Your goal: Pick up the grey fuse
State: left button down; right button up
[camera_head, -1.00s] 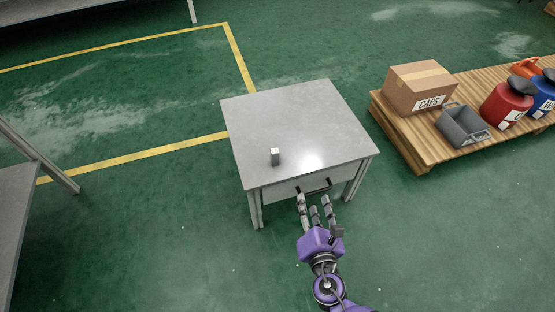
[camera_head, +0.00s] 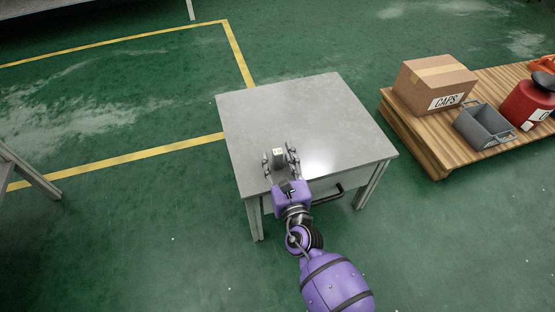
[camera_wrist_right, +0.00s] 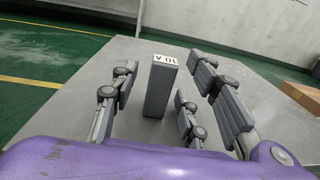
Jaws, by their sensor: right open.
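The grey fuse (camera_wrist_right: 160,88) stands upright on the grey table (camera_head: 305,108), with a white top label reading "10 A" in the right wrist view. In the head view the fuse (camera_head: 278,155) is partly hidden by my right gripper. My right gripper (camera_head: 281,163) is open, with its fingers on both sides of the fuse. In the right wrist view the fingers (camera_wrist_right: 160,95) stand apart from the fuse, with gaps on each side. My left gripper is not in view.
The table has a drawer with a dark handle (camera_head: 328,194) at its front. A wooden pallet (camera_head: 423,142) to the right bears a CAPS carton (camera_head: 425,85), a grey bin (camera_head: 484,128) and a red container (camera_head: 527,105). The tabletop around the fuse is otherwise clear.

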jog(key=shift+w+a, duration=0.1)
jog(key=shift+w, duration=0.4)
grip_shut()
jog(key=shift+r, duration=0.1)
